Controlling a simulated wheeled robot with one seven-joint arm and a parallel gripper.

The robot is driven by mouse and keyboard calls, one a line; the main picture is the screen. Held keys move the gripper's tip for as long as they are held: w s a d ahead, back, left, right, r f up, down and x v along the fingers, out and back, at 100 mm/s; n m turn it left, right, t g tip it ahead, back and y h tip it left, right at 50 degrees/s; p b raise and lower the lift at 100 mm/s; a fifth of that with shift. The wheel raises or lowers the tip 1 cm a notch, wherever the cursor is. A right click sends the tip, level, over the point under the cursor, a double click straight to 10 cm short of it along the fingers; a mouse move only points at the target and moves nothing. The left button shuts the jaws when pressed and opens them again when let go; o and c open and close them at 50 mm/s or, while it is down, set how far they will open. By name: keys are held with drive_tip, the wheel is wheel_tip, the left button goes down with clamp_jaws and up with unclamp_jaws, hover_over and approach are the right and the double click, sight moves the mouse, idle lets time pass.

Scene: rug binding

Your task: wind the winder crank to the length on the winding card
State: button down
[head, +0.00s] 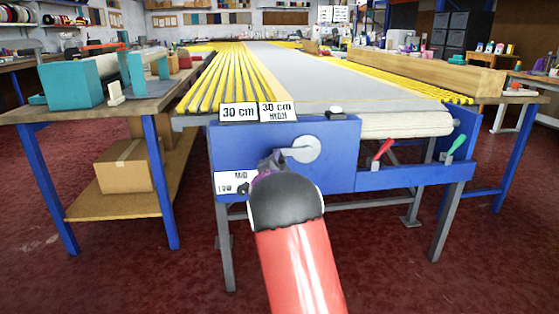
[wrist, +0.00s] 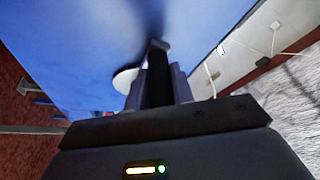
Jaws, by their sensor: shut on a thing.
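The winder crank (head: 305,149) has a pale grey disc on the blue front panel, with a short arm reaching left. My gripper (head: 272,163) is at the end of that arm, low and left of the disc. In the wrist view my gripper (wrist: 158,88) is shut on the crank's black handle (wrist: 157,68), with the pale disc (wrist: 124,79) behind it. The handle is mostly hidden in the head view.
A red lever (head: 382,149) and a green lever (head: 456,146) are at right. A side table (head: 110,105) stands at left. Red floor lies open in front.

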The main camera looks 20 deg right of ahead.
drive_tip(key=shift+r+m+b, duration=0.15)
drive_tip(key=shift+m+b, duration=0.25)
drive_tip(key=shift+b, duration=0.15)
drive_tip(key=shift+r, duration=0.5)
drive_tip(key=shift+d+r+m, duration=0.1)
drive_tip(key=shift+r+m, duration=0.15)
drive_tip(key=shift+m, duration=0.05)
drive_tip(key=c, duration=1.2)
unclamp_jaws()
drive_tip(key=shift+f, duration=0.15)
drive_tip(key=shift+s+f+g, duration=0.1)
drive_tip(key=shift+f+g, duration=0.1)
drive_tip(key=shift+g, duration=0.1)
